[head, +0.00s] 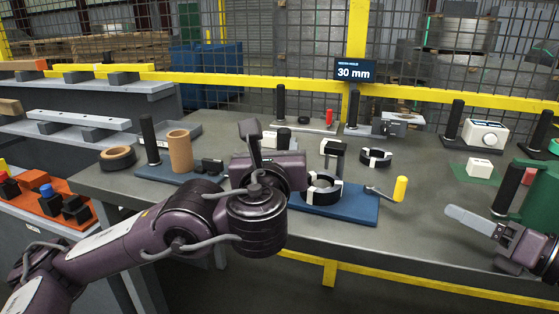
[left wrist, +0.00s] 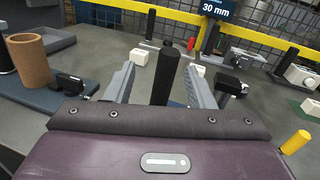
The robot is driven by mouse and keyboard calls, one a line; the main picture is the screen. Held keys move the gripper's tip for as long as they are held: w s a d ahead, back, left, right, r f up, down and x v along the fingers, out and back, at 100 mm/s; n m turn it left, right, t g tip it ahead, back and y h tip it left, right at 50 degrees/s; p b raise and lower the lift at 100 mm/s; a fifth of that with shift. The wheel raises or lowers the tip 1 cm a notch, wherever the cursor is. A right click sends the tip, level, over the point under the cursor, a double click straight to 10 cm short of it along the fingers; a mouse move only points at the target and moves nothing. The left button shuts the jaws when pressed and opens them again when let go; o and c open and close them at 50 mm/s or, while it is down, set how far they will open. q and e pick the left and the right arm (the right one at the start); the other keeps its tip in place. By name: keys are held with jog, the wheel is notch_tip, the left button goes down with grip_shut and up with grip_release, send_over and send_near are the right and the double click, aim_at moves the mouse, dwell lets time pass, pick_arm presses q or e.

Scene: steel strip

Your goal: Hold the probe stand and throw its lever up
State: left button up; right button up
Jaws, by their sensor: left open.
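A long blue base (head: 345,205) near the table's front edge looks like the probe stand. It carries a brown cylinder (head: 180,152), a dark upright (head: 335,153) and a lever with a yellow handle (head: 400,188) sticking out at its right end. The yellow handle also shows in the left wrist view (left wrist: 295,142). My left gripper (head: 275,170) is over the base, its fingers hidden in the head view. In the left wrist view my left gripper (left wrist: 160,72) is open around a black post (left wrist: 166,78), with gaps on both sides. My right gripper (head: 468,220) is at the right; its opening is unclear.
A black handle (head: 508,190) stands close by my right gripper. A black and white ring (head: 375,157) and a white block (head: 480,168) lie on the table. Behind are a 30 mm sign (head: 355,71) and a yellow rail. Bare table lies between the yellow handle and my right gripper.

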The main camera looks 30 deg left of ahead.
aim_at(284, 147)
pick_arm(q)
jog(key=shift+m+h, duration=0.3)
jog(key=shift+m, duration=0.4)
jog(key=shift+w+a+f, duration=0.25)
jog(key=shift+w+f, duration=0.05)
jog(key=shift+w, duration=0.8)
jog(key=shift+w+a+f, duration=0.2)
jog(key=shift+w+f, duration=0.05)
jog(key=shift+w, duration=0.85)
jog(key=shift+w+a+f, duration=0.25)
jog(key=shift+w+f, duration=0.05)
jog(key=shift+w, duration=0.8)
grip_shut()
jog(key=shift+f, duration=0.1)
